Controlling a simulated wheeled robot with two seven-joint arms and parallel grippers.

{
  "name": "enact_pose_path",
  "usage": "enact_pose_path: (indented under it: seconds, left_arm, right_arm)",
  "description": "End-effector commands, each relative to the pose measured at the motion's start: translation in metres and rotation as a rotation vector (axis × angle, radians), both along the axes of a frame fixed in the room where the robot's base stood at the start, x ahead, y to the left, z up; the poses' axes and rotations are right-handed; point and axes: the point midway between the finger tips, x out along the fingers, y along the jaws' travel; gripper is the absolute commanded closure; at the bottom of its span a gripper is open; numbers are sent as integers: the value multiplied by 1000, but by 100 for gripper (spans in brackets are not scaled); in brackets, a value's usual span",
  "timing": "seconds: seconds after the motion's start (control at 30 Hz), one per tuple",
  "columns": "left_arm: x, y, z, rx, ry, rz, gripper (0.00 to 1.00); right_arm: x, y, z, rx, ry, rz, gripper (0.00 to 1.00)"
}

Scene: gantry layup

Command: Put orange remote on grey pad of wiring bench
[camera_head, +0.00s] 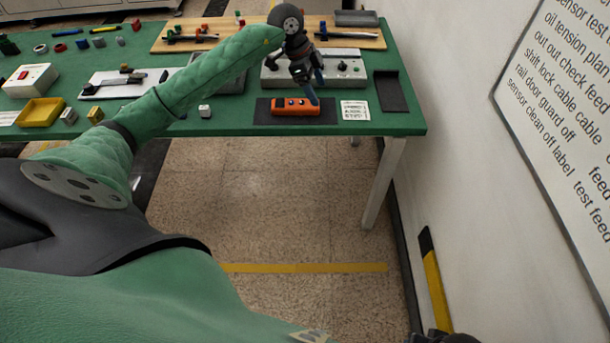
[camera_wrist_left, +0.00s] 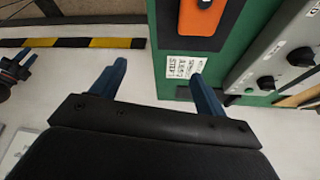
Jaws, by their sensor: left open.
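The orange remote (camera_head: 295,106) lies on the dark grey pad (camera_head: 263,115) near the front edge of the green wiring bench (camera_head: 222,118). In the left wrist view the remote (camera_wrist_left: 200,17) and pad (camera_wrist_left: 185,43) show at the top, partly cut off. My left gripper (camera_head: 311,88) is open and empty, just above and beside the remote's right end. Its blue fingers (camera_wrist_left: 158,85) stand apart, with nothing between them. My right gripper (camera_wrist_left: 22,64) shows small at the left edge of the left wrist view; its opening is unclear.
A white printed label (camera_head: 355,111) lies right of the pad, and a black tray (camera_head: 391,92) is beyond it. A grey box with knobs (camera_head: 345,71) stands behind. A yellow tray (camera_head: 40,112) is at the left. A white wall (camera_head: 455,130) rises right of the bench.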

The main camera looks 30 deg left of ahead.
Motion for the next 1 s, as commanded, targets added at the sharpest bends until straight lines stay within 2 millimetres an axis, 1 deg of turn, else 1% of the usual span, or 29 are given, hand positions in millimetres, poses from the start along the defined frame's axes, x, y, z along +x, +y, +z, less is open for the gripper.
enact_pose_path:
  seconds: [0.03, 0.07, 0.1, 0.17, 0.2, 0.3, 0.4, 0.43, 0.5, 0.57, 0.67, 0.73, 0.87, 0.97, 1.0]
  left_arm:
    - [-5, -31, -9, -93, -41, -62, 26]
    - [-7, -49, -12, -155, -73, -98, 26]
    - [-10, -73, -14, -236, -120, -142, 26]
    - [-16, -107, -13, -362, -195, -194, 26]
    - [-21, -128, -11, -446, -248, -220, 26]
    - [-32, -173, 0, -647, -388, -247, 26]
    - [-41, -206, 15, -826, -536, -218, 26]
    - [-43, -213, 21, -874, -580, -198, 26]
    - [-48, -224, 31, -973, -681, -134, 26]
    - [-50, -230, 40, -1043, -764, -59, 26]
    - [-53, -230, 48, -1124, -886, 99, 26]
    - [-55, -224, 49, -1150, -957, 233, 26]
    - [-58, -205, 38, -1129, -1044, 506, 26]
    - [-65, -188, 16, -1054, -1059, 723, 26]
    - [-69, -181, 5, -1013, -1052, 807, 26]
  right_arm:
    - [0, 0, 0, 0, 1, -1, 64]
    - [0, 0, 0, 1, 1, -1, 64]
    - [0, 0, 0, 1, 1, -1, 64]
    - [0, 0, 0, 1, 1, -1, 64]
    - [0, 0, 0, 1, 1, -1, 64]
    - [0, 0, 0, 1, 1, -1, 64]
    - [0, 0, 0, 1, 1, 0, 64]
    - [0, 0, 0, 1, 1, 0, 64]
    - [0, 0, 0, 1, 1, 0, 64]
    - [0, 0, 0, 0, 1, 0, 64]
    - [0, 0, 0, 0, 0, 1, 64]
    - [1, 0, 0, 0, -1, 1, 64]
    - [1, 0, 0, -1, -1, 2, 64]
    - [1, 0, 0, -1, -1, 2, 64]
    - [1, 0, 0, -1, -1, 2, 64]
